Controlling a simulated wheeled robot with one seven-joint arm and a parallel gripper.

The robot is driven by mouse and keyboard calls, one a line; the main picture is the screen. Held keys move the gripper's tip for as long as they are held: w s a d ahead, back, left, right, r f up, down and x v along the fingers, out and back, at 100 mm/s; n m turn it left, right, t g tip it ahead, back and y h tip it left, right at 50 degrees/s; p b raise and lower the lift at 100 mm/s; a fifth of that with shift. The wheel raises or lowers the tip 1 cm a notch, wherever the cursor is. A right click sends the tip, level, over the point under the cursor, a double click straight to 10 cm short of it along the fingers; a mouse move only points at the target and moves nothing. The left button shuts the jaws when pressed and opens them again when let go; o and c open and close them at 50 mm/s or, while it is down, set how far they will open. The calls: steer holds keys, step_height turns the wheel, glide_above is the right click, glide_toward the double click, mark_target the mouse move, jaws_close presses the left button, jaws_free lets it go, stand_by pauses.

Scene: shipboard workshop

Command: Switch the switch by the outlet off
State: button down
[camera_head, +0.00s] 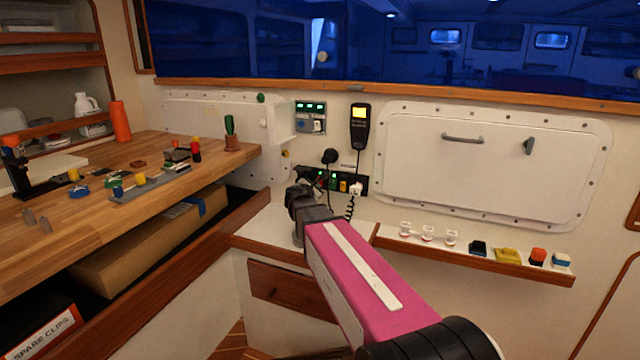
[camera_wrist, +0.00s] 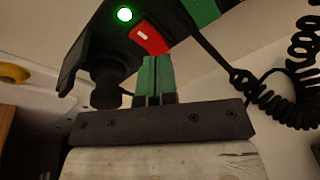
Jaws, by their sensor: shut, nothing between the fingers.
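In the wrist view a red rocker switch (camera_wrist: 150,38) with a small white mark sits on a dark panel (camera_wrist: 84,40). A lit green lamp (camera_wrist: 124,14) glows beside it. My gripper (camera_wrist: 157,62) is shut and empty, its green fingertips just below the red switch; I cannot tell whether they touch it. A black knob-like plug (camera_wrist: 105,85) hangs from the panel left of the fingers. In the head view the low wall panel (camera_head: 362,180) shows small coloured parts, and my wrist partly hides its left end. The switch's tilt is unclear.
A coiled black cord (camera_wrist: 285,95) hangs right of the fingers. A handset (camera_head: 360,126) and a small lit unit (camera_head: 311,117) are on the wall above. A wooden workbench (camera_head: 60,218) with tools lies left, a shelf (camera_head: 480,262) with small items right.

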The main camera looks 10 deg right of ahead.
steer(key=shift+x, duration=0.95)
stand_by(0.3)
steer(key=v, duration=0.7)
stand_by(0.5)
